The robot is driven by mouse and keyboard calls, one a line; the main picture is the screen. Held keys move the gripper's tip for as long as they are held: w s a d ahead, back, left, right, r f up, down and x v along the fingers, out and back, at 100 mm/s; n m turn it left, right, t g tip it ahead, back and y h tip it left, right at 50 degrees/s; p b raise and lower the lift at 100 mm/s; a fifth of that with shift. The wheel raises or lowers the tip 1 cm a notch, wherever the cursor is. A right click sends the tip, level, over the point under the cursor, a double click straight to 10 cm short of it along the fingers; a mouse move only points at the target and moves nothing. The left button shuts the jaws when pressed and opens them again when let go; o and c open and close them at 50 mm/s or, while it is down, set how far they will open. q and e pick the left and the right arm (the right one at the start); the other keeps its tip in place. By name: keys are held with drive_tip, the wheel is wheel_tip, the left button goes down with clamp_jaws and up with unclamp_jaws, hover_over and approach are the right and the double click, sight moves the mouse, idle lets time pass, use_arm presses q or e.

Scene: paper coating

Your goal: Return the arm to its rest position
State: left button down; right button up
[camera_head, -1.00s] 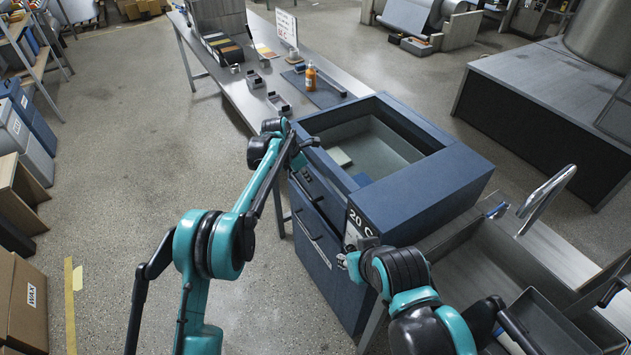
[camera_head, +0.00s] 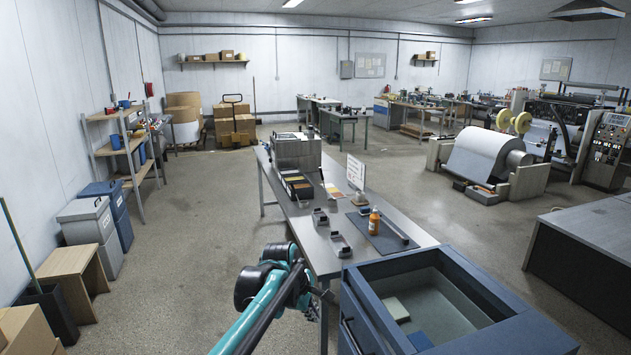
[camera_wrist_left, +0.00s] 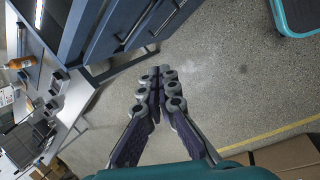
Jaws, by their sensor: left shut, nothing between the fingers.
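My left arm (camera_head: 256,312), teal and black, reaches up from the bottom of the head view, beside the front left of the blue tub cabinet (camera_head: 372,282). My left gripper (camera_head: 324,292) is just left of that cabinet, near the end of the metal table (camera_head: 271,181). In the left wrist view my left gripper (camera_wrist_left: 160,80) has its fingertips together with nothing between them, over bare floor. My right arm and gripper are not in view.
An orange bottle (camera_head: 374,222) stands on a dark mat (camera_head: 385,239) on the table, near small black holders (camera_head: 340,246). Pale and blue blocks lie in the tub. The concrete floor (camera_head: 190,270) left of the arm is open. A shelf (camera_head: 124,147) and bins (camera_head: 88,228) stand further left.

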use_arm(q)
drive_tip(key=s+a+r+m+t, duration=0.25)
drive_tip(key=s+a+m, duration=0.25)
drive_tip(key=s+a, duration=0.4)
drive_tip(key=s+a+f+m+y, duration=0.1)
drive_tip(key=s+a+f+m, duration=0.1)
drive_tip(key=s, duration=0.4)
drive_tip(key=s+a+f+m+t+y+b, duration=0.1)
drive_tip(key=s+a+f+m, duration=0.2)
drive_tip(key=s, duration=0.4)
drive_tip(key=s+a+f+m+y+b, duration=0.1)
drive_tip(key=s+a+f+m, duration=0.2)
drive_tip(key=s, duration=0.4)
drive_tip(key=shift+s+a+m, duration=0.15)
drive_tip(key=shift+s+m, duration=0.05)
drive_tip(key=shift+m, duration=0.6)
drive_tip(key=shift+f, duration=0.15)
